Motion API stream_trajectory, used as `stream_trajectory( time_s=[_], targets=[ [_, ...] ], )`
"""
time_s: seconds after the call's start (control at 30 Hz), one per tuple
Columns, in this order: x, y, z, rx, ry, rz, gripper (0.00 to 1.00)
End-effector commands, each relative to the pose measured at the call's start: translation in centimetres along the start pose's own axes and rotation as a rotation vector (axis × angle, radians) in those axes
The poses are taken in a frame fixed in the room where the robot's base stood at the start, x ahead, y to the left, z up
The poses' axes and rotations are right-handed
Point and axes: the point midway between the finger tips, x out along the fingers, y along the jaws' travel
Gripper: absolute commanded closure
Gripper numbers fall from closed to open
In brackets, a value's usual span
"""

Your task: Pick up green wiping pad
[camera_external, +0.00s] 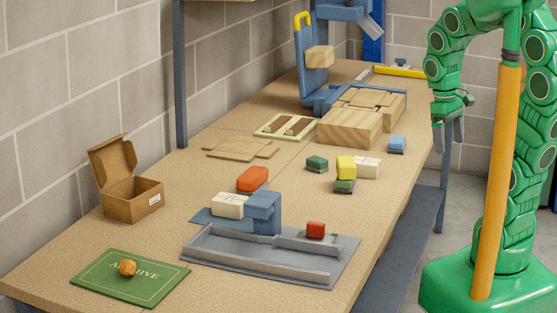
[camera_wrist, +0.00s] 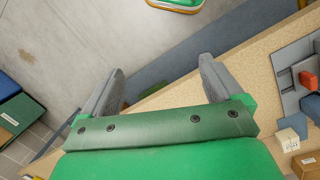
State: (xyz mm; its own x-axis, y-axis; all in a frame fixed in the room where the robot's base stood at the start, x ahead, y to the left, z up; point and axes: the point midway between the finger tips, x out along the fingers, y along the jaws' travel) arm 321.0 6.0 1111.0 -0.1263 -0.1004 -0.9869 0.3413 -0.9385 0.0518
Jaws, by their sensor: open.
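Two small green blocks with darker lower parts are on the bench in the external view. One green block (camera_external: 317,163) lies clear on the bench top. The other green block (camera_external: 344,186) is in front of a yellow block (camera_external: 346,167), close against it or under it; I cannot tell which. Which one is the wiping pad is not certain. My gripper (camera_external: 447,143) hangs beyond the bench's right edge, fingers down, open and empty, apart from both. In the wrist view, my gripper (camera_wrist: 162,70) is spread, with no green block between its fingers.
White blocks (camera_external: 368,168) and a blue block (camera_external: 397,143) lie near the green ones. A wooden block stack (camera_external: 350,126) stands behind. A grey tray (camera_external: 265,269) with a red block (camera_external: 316,230) is in front. A cardboard box (camera_external: 133,199) stands left.

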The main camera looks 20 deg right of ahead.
Motion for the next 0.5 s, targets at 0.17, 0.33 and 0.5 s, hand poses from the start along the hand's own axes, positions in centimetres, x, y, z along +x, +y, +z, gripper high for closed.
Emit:
stream_trajectory(
  time_s=[0.17, 0.33, 0.5],
  targets=[
    [-0.8, 0.5, -4.6, -0.142, 0.002, 0.043, 0.06],
    [-1.3, 0.7, -8.9, -0.273, 0.002, 0.085, 0.06],
    [-1.5, 0.5, -13.3, -0.404, 0.000, 0.126, 0.06]
  ],
)
